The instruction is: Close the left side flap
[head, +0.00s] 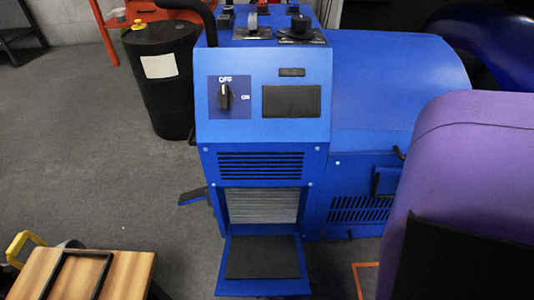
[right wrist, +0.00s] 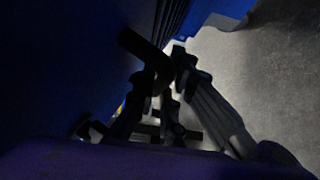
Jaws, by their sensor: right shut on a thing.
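The blue dynamometer machine (head: 265,60) stands in the middle of the head view. A small dark flap-like piece (head: 193,196) sticks out low on its left side. A front flap (head: 260,262) with a black panel hangs open below a striped opening. In the right wrist view my right gripper (right wrist: 165,82) is shut on a bent black handle (right wrist: 146,52) beside a dark blue surface (right wrist: 60,60). That view is dark, and I cannot tell which flap the handle belongs to. My right gripper does not show in the head view. My left gripper is in neither view.
A black drum (head: 162,105) stands behind the machine at left. A wooden-topped table (head: 125,270) is at the lower left. A blue housing with vents (head: 360,208) adjoins the machine at right; my purple arm covers part of it. Grey floor lies open at left.

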